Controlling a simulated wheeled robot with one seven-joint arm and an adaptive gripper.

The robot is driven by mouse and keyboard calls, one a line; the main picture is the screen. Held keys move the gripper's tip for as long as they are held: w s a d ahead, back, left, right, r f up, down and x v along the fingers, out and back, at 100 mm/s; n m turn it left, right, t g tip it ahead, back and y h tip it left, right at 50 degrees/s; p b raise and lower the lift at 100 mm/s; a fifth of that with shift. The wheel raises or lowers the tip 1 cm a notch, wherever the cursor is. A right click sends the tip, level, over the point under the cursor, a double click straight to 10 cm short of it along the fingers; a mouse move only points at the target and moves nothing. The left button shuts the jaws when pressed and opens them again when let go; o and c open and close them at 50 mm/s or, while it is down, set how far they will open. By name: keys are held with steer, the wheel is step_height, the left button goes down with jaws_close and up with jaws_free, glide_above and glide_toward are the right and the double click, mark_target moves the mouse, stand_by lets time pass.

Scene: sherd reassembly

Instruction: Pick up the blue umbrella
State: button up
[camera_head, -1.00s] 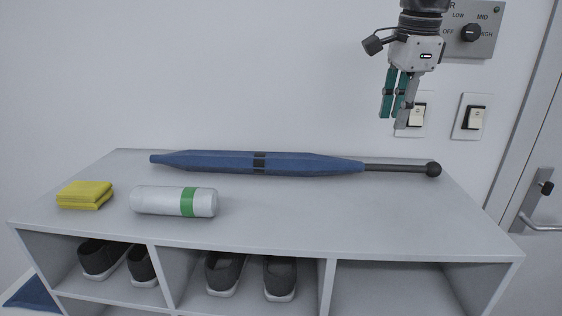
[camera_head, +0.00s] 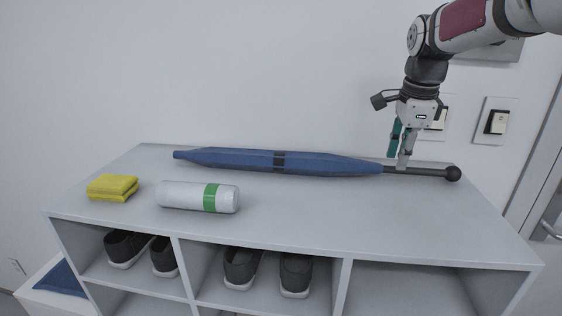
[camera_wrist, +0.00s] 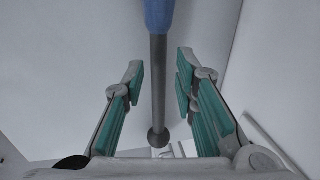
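The blue umbrella (camera_head: 240,160) lies along the back of the shelf top, furled, with a dark band around its middle. Its dark shaft and round knob handle (camera_head: 452,173) point right. My gripper (camera_head: 402,160) points down at the shaft, just right of the blue cloth. In the wrist view, my gripper (camera_wrist: 160,85) is open, with teal pads on both sides of the umbrella's shaft (camera_wrist: 158,85). The pads stand apart from the shaft. The blue cloth (camera_wrist: 159,14) shows at the top of that view and the knob lower down.
A white cylinder with a green band (camera_head: 185,195) and a folded yellow cloth (camera_head: 112,187) lie on the shelf top (camera_head: 330,215) at left. Dark shoes (camera_head: 240,267) stand in the compartments below. The wall with switches (camera_head: 497,122) is close behind. The front right top is clear.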

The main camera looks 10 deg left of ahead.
steer(key=shift+w+f, duration=0.15)
steer(key=shift+f, duration=0.7)
steer(key=shift+w+f, duration=0.1)
steer(key=shift+f, duration=0.75)
jaws_close()
steer(key=shift+r, duration=0.15)
